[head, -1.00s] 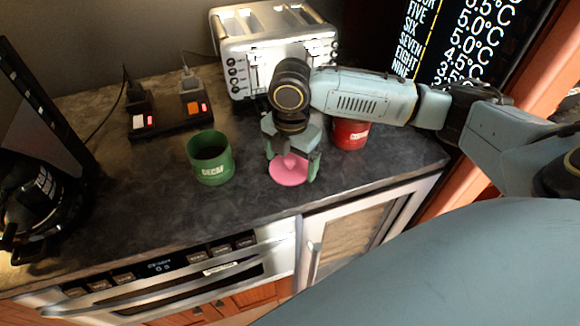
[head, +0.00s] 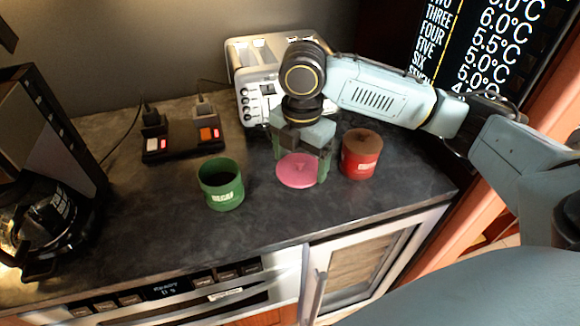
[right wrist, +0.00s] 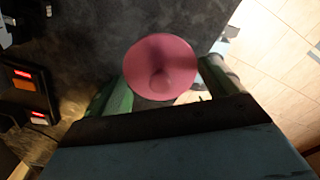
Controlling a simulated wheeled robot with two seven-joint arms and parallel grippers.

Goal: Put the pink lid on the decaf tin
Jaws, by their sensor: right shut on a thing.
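The green decaf tin (head: 221,190) stands open on the dark counter, left of my right gripper. The pink lid (head: 296,172) is a round disc between the fingertips of my right gripper (head: 302,168). In the right wrist view the pink lid (right wrist: 160,66) shows its round face and central knob, with a green finger on each side. My right gripper is shut on the lid, pointing down; the lid's exact height above the counter is hard to tell. My left gripper is not in view.
A red tin (head: 360,158) with a brown lid stands just right of my right gripper. A toaster (head: 255,85) is behind it. A power strip (head: 181,143) lies behind the decaf tin. A coffee maker (head: 45,190) is at far left. The counter's front left is clear.

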